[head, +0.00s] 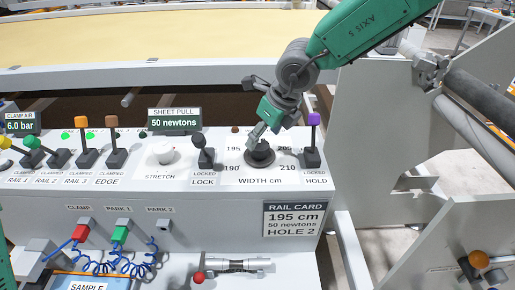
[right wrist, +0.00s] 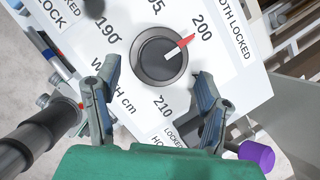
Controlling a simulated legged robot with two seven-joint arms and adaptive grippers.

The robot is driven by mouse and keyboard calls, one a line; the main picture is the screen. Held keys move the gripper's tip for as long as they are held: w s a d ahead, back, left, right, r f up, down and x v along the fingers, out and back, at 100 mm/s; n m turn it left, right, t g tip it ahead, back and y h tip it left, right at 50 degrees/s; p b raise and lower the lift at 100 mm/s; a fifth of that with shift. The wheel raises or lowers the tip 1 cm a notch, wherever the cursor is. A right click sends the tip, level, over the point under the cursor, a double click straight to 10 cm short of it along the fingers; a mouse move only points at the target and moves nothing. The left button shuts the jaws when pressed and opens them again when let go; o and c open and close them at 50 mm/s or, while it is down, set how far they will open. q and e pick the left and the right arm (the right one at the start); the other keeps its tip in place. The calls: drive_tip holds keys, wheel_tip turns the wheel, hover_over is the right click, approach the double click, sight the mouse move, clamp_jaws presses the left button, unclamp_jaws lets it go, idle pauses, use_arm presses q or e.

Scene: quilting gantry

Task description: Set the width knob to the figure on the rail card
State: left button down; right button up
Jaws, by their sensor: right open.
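The black width knob (head: 260,154) sits on the white panel above the words WIDTH cm. In the right wrist view the knob (right wrist: 163,55) has a red pointer toward 200; the figures 190, 195 and 210 also show around it. The rail card (head: 294,218) reads 195 cm, 50 newtons, HOLE 2. My right gripper (head: 256,134) is over the knob and hides part of the dial. In the right wrist view its fingers (right wrist: 157,86) are apart, with nothing between the tips, beside the knob's lower edge.
A black-knobbed lock lever (head: 203,153) stands left of the dial and a purple-topped hold lever (head: 313,140) close on its right. The white stretch knob (head: 163,152) is farther left. A display (head: 174,121) reads 50 newtons. Grey frame plates stand at the right.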

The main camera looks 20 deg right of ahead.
sight(260, 145)
drive_tip(key=x, duration=0.5)
drive_tip(key=shift+d+f, duration=0.2)
drive_tip(key=shift+a, duration=0.15)
drive_tip(key=c, duration=1.2)
